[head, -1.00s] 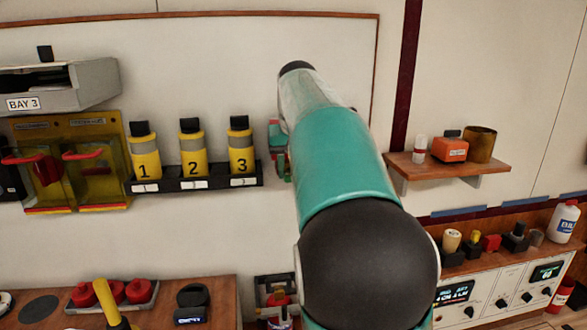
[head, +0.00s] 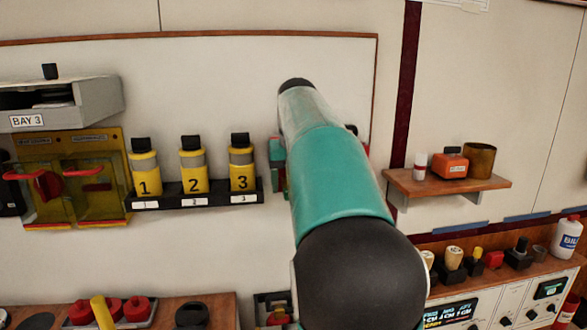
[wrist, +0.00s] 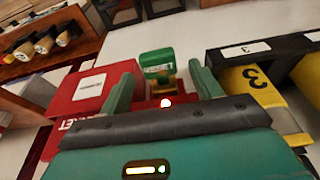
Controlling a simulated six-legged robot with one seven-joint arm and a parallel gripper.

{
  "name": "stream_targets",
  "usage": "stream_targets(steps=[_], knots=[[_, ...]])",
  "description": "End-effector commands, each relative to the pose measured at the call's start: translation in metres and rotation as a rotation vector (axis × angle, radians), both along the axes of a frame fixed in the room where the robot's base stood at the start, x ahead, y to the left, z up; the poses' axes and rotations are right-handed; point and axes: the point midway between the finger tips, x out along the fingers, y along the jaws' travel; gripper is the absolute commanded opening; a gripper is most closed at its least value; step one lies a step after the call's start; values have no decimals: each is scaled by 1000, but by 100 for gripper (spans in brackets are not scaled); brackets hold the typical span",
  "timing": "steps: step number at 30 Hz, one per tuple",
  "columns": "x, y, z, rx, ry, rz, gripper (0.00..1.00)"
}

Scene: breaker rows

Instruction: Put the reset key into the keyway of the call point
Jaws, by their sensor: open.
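In the wrist view the reset key shows as a green block with a white label (wrist: 157,62), its lettering upside down. My gripper (wrist: 162,74) is open, its two green fingers on either side of the key with visible gaps. The key's lower part and what holds it are hard to make out. A red box with a white label (wrist: 85,92), which looks like the call point, lies just left of the fingers. Its keyway cannot be made out. In the head view my arm hides most of this area; only a red bit (head: 365,155) shows right of it.
Yellow canisters numbered 1, 2 and 3 (head: 241,170) stand in a black wall rack close left of my arm; canister 3 (wrist: 250,85) is close right of the fingers in the wrist view. A wooden shelf (head: 440,192) is at right. Counters with objects run along the bottom.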

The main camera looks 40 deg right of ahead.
Motion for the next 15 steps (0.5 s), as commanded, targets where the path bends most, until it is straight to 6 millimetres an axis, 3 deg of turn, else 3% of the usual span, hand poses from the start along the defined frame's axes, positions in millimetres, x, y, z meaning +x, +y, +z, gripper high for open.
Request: stream_targets(steps=[5,15], knots=[[-5,2,24,-2,-5,0,64],[-23,10,95,-2,-3,-1,64]])
